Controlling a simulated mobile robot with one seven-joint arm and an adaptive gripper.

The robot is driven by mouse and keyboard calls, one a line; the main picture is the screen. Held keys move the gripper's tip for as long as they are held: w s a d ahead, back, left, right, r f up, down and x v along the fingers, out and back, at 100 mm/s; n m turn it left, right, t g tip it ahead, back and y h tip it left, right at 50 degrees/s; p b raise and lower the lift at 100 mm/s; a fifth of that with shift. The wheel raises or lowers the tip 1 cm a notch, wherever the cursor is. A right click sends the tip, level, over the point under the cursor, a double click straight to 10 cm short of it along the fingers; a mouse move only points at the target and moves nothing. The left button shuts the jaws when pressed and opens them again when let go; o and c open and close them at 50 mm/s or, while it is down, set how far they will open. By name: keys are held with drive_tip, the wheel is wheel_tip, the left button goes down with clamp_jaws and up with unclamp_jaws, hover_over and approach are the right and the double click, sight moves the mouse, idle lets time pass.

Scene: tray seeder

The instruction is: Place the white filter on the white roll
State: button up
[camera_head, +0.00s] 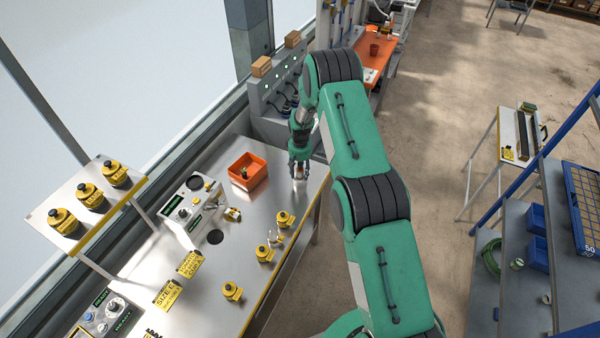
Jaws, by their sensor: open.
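My gripper (299,170) points down over the far right part of the metal table (215,267). A small pale, whitish piece (299,184) shows right under its fingertips. It is too small to tell whether this is the white filter or the white roll, or whether the fingers touch it. My gripper is open, though its fingers are hard to make out at this size. Another small pale piece (275,238) stands among the yellow parts near the table's right edge. I cannot clearly identify the filter or the roll.
An orange bin (248,171) stands left of my gripper. A control box (189,207) and several yellow parts (231,291) stand on the table. A raised shelf (47,216) holds yellow-labelled weights at left. A grey machine (270,107) stands behind. Open floor (440,130) lies to the right.

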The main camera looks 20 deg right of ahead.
drive_tip(key=shift+r, duration=0.2)
drive_tip(key=shift+r+b, duration=0.95)
drive_tip(key=shift+r, duration=4.95)
drive_tip(key=shift+r, duration=0.25)
drive_tip(key=s+a+r+t, duration=0.15)
drive_tip(key=s+r, duration=0.45)
drive_tip(key=r, duration=0.6)
drive_tip(key=s+a+r, duration=0.2)
drive_tip(key=s+r, duration=0.4)
drive_tip(key=r, duration=0.6)
drive_tip(key=s+a+r+t, duration=0.1)
drive_tip(key=s+a+r, duration=0.1)
drive_tip(key=s+r, duration=0.65)
drive_tip(key=s+a+r+t, duration=0.1)
drive_tip(key=s+r, duration=0.3)
drive_tip(key=s, duration=0.6)
drive_tip(key=s+a+r+t, duration=0.1)
drive_tip(key=s+r, duration=0.3)
drive_tip(key=s, duration=0.7)
drive_tip(key=s+a+r+t, duration=0.1)
drive_tip(key=s+r, duration=0.3)
drive_tip(key=s, duration=0.6)
drive_tip(key=shift+s+a+r, duration=0.2)
drive_tip(key=shift+s+a, duration=0.1)
drive_tip(key=shift+a, duration=0.4)
